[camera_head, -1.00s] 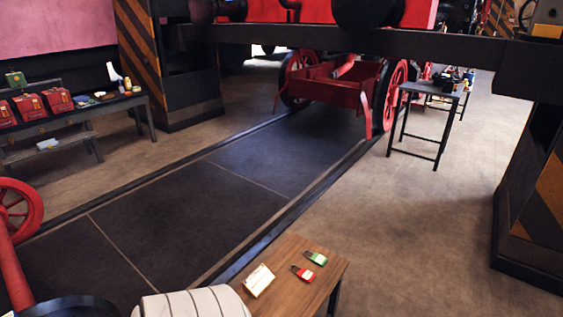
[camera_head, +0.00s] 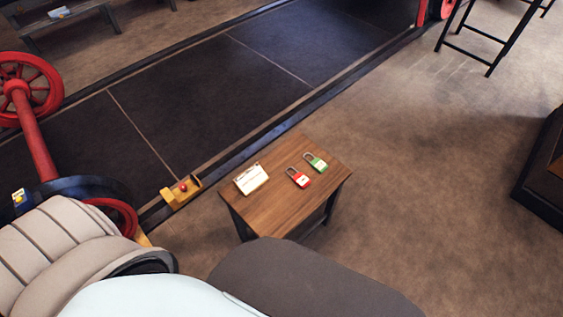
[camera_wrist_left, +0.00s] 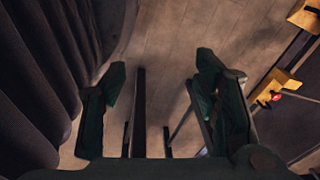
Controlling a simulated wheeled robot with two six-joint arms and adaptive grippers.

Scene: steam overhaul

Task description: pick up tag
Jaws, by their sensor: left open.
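A white tag-like card (camera_head: 251,179) lies on the left part of a small wooden table (camera_head: 283,205). A red padlock (camera_head: 299,178) and a green padlock (camera_head: 315,163) lie to its right on the same tabletop. My left gripper (camera_wrist_left: 160,70) shows in the left wrist view with its two dark green fingers apart. Nothing is between them but dim floor and dark bars that look like legs. The card is not seen in that view. Neither gripper shows in the head view, so my left gripper's distance to the card cannot be told.
A yellow piece with a red knob (camera_head: 181,192) sits at the floor rail left of the table; it also shows in the left wrist view (camera_wrist_left: 273,91). A red wheel and axle (camera_head: 34,130) stand at the left. The floor right of the table is clear.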

